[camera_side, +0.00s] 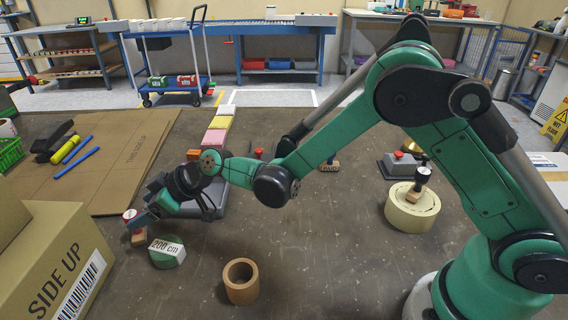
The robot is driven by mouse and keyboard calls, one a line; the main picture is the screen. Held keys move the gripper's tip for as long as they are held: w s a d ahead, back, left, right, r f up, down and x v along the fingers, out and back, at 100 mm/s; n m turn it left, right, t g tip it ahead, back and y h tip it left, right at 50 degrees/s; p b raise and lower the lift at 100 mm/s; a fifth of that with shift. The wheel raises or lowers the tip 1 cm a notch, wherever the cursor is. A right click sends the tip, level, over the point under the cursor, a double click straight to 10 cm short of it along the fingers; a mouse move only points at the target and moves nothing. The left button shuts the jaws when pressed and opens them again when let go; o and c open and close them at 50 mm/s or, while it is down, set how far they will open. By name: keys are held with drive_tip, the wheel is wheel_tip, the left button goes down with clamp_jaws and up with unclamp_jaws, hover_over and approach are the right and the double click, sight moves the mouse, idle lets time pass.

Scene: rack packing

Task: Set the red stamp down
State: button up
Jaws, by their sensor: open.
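A stamp (138,239) with a wooden base and a red-and-white top stands at the lower left, left of a green tape roll labelled "200 cm" (167,252). I take it for the red stamp. My gripper (139,220) reaches down to it from the upper right, with its jaws open at the stamp's upper part. The gripper hides part of the stamp, and I cannot tell whether a finger touches it. The stamp's base looks to be on or very near the dark table.
A cardboard box (55,255) stands close at the left. A brown ring (241,281) stands right of the tape roll. A dark-handled stamp (420,180) is on a cream tape roll (410,208) at right. Flat cardboard (110,165) lies behind.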

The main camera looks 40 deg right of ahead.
sight(136, 214)
drive_tip(key=shift+x, duration=2.35)
clamp_jaws()
